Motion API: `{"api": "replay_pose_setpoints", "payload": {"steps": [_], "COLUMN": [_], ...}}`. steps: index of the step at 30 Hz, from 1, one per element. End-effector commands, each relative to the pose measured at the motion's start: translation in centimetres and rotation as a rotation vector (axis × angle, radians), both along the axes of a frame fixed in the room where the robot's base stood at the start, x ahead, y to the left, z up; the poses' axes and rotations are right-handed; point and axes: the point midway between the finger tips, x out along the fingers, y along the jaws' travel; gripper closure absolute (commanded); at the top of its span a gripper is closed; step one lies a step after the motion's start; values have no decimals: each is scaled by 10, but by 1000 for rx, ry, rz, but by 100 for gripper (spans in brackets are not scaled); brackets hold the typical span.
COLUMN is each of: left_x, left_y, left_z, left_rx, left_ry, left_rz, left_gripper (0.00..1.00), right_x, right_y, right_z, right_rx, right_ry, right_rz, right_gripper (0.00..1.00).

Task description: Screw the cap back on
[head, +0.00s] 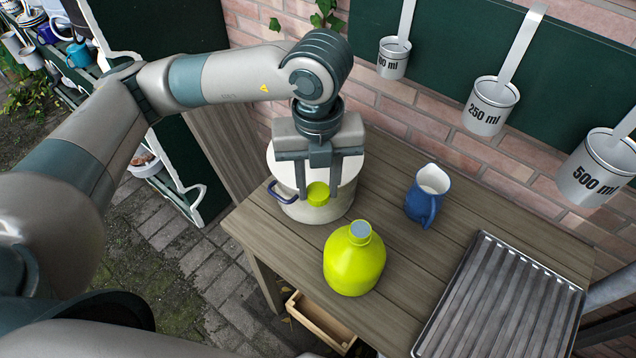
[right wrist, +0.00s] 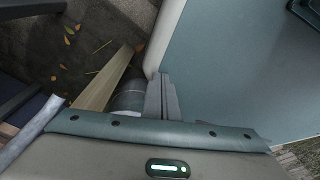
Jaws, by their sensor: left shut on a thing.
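A yellow-green bottle (head: 354,268) stands upright on the wooden table, with its pale grey mouth uncovered. My left gripper (head: 318,193) is shut on the yellow-green cap (head: 318,194). It holds the cap pointing down, to the left of and beyond the bottle, in front of a white pot; cap and bottle are apart. In the right wrist view, my right gripper (right wrist: 161,97) shows its two fingers close together with nothing seen between them, low and away from the bottle.
The white pot (head: 288,209) with a blue handle stands behind the cap. A blue jug (head: 427,196) and a ribbed metal tray (head: 500,300) are to the right on the wooden table (head: 400,255). Measuring cups (head: 491,106) hang above. A wooden crate (head: 318,322) is below.

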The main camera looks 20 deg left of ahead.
Motion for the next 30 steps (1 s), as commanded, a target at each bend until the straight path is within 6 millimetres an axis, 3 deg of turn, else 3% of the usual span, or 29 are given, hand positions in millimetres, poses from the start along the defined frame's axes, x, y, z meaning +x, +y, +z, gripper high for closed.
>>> {"api": "replay_pose_setpoints", "payload": {"steps": [8,14,20,30], "left_x": [0,1,3,7], "left_y": [0,3,8,21], "left_z": [0,3,7,16], "left_rx": [0,1,1,2], "left_ry": [0,0,0,3], "left_rz": [-15,-125,-373,-941], "left_gripper": [88,88,88,88], "right_x": [-6,-6,-7,-13], "right_y": [-3,-5,-6,-7], "right_z": [0,3,9,20], "right_rx": [-3,-6,-8,-10], "right_ry": [10,11,13,25], "right_rz": [-1,-3,-3,-3], "right_gripper": [100,100,100,100]}}
